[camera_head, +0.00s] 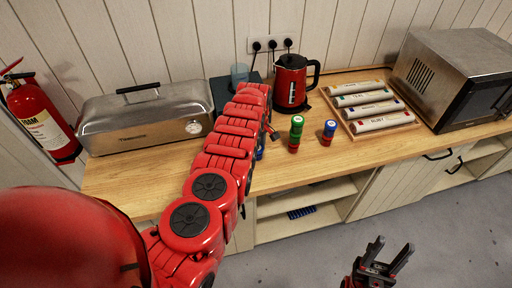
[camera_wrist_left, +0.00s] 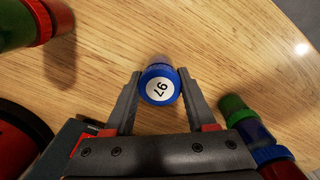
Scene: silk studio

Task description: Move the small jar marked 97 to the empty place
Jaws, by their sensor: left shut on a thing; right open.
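The small jar marked 97 (camera_wrist_left: 160,85) has a blue lid with a white round label, seen from above in the left wrist view. My left gripper (camera_wrist_left: 160,78) is shut on it, a finger on each side. In the head view my red left arm hides most of this gripper; a bit of blue (camera_head: 260,152) shows beside the arm. A green and red jar (camera_head: 295,134) and a blue-topped red jar (camera_head: 328,133) stand upright to the right on the worktop. My right gripper (camera_head: 388,252) is open and empty, low in front of the cabinet. I cannot make out the empty place.
A red kettle (camera_head: 292,84) stands behind the jars. A wooden tray of rolls (camera_head: 355,128) and a microwave (camera_head: 450,75) are at the right. A steel box (camera_head: 145,120) is at the left. The worktop (camera_head: 280,178) is bare in front of the jars.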

